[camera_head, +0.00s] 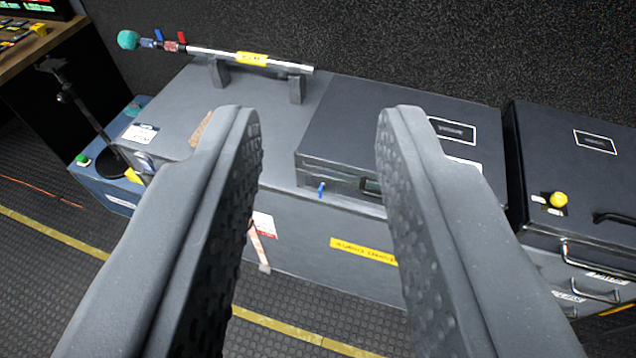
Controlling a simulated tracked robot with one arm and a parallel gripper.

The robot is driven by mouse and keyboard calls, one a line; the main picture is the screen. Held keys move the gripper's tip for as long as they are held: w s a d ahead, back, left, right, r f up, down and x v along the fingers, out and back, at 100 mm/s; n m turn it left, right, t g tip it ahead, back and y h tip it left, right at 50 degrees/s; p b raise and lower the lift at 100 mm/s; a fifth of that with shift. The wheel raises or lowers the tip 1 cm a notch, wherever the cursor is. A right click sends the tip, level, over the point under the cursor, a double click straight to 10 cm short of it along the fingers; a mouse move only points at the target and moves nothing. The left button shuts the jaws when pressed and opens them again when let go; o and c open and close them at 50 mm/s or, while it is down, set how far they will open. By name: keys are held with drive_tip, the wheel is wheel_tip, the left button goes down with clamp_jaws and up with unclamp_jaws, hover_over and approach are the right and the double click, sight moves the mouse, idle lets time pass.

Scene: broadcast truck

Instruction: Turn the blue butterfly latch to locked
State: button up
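A small blue latch (321,189) is on the front face of a dark grey case (330,125), near its left end. It looks upright, but it is too small to tell whether it is locked. The case sits on a larger grey chest (300,230). My gripper (318,115) is open and empty, with its two ribbed fingers spread wide. The latch shows in the gap between the fingers, apart from both. The right finger hides part of the case front and its handle.
A microphone boom (230,56) with a teal tip lies on two stands on the chest. A dark drawer cabinet (580,150) with a yellow knob (558,199) stands at right. A blue box (100,180) stands at left. Floor in front is clear.

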sight(321, 190)
drive_tip(key=w+a+f+m, duration=0.1)
drive_tip(key=w+a+f, duration=0.3)
drive_tip(key=w+f, duration=0.85)
drive_tip(key=w+a+f+m, duration=0.1)
drive_tip(key=w+a+f, duration=0.2)
drive_tip(key=w+f, duration=0.95)
drive_tip(key=w+f+m+t+h, duration=0.15)
drive_tip(key=w+f, duration=0.25)
drive_tip(key=f, duration=1.2)
drive_tip(key=s+d+f+h, duration=0.1)
drive_tip(key=s+f+h, duration=0.1)
drive_tip(key=f, duration=0.7)
drive_tip(key=s+d+f+h, duration=0.2)
drive_tip(key=f, duration=0.7)
drive_tip(key=b+x, duration=0.1)
drive_tip(key=x, duration=1.3)
drive_tip(key=shift+r+b, duration=0.2)
drive_tip(key=shift+b, duration=0.2)
drive_tip(key=shift+a, duration=0.1)
